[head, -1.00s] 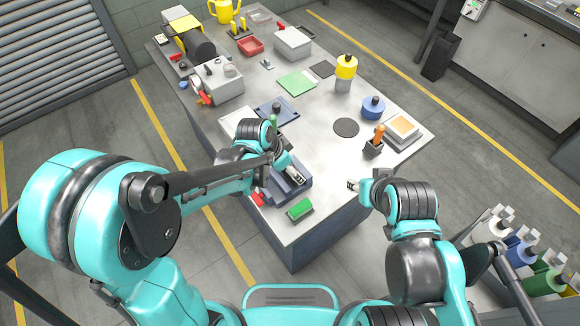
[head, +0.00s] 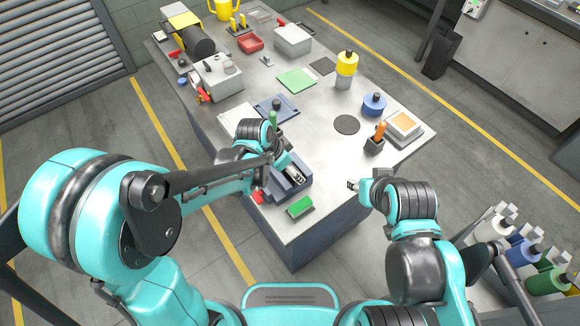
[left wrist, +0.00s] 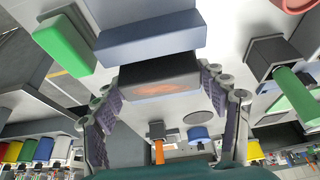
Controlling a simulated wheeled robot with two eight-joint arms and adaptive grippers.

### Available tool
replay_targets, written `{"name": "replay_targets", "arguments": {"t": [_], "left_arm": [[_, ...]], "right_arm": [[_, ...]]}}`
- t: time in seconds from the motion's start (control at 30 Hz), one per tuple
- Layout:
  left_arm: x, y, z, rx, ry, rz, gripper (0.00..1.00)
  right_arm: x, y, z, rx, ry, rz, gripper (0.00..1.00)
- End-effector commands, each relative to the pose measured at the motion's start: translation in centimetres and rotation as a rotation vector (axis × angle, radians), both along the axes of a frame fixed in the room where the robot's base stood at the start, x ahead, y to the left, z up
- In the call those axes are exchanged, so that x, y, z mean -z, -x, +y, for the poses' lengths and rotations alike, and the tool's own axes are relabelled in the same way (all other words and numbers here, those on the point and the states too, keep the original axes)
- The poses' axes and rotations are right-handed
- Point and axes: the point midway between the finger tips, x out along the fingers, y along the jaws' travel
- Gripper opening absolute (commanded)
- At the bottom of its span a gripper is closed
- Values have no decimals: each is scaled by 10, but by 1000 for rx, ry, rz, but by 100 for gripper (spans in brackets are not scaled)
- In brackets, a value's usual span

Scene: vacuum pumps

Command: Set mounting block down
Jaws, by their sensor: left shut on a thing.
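A blue-grey block-shaped piece (head: 294,192) is at the near end of the table, under my left gripper (head: 293,176). In the left wrist view my left gripper (left wrist: 165,92) is shut on a dark grey block (left wrist: 160,78) with an orange reflection on its face, which I take as the mounting block. A blue-grey bar (left wrist: 150,36) lies right by it; I cannot tell whether the two touch. The held block's contact with the table is hidden. My right gripper (head: 352,186) is near the table's right front edge, away from the block; its fingers are too small to read.
A green block (head: 300,206) lies close by at the near edge, with a red item (head: 258,197) to the left. A blue-grey tray (head: 284,106), a dark disc (head: 346,124) and an orange-handled tool in a holder (head: 378,137) stand farther back. The middle is fairly clear.

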Motion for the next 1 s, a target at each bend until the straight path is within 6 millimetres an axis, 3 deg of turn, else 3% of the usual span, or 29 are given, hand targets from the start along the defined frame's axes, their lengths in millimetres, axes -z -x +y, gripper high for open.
{"name": "replay_targets", "arguments": {"t": [0.2, 0.23, 0.3, 0.73, 1.0], "left_arm": [[4, 0, 0, 0, 1, -1, 23], [3, 0, 0, 0, 1, -1, 78], [3, 0, 0, 0, 1, -1, 96], [-1, 1, 2, 0, 0, 0, 97], [-42, 11, 15, -2, 0, 1, 97]], "right_arm": [[4, 0, 0, 0, 0, 0, 40], [3, 0, 0, 0, 0, 0, 40], [3, 0, 0, 0, 0, 0, 40], [3, 0, 0, 0, 0, 0, 40], [3, 0, 0, 0, 0, 0, 40]]}}
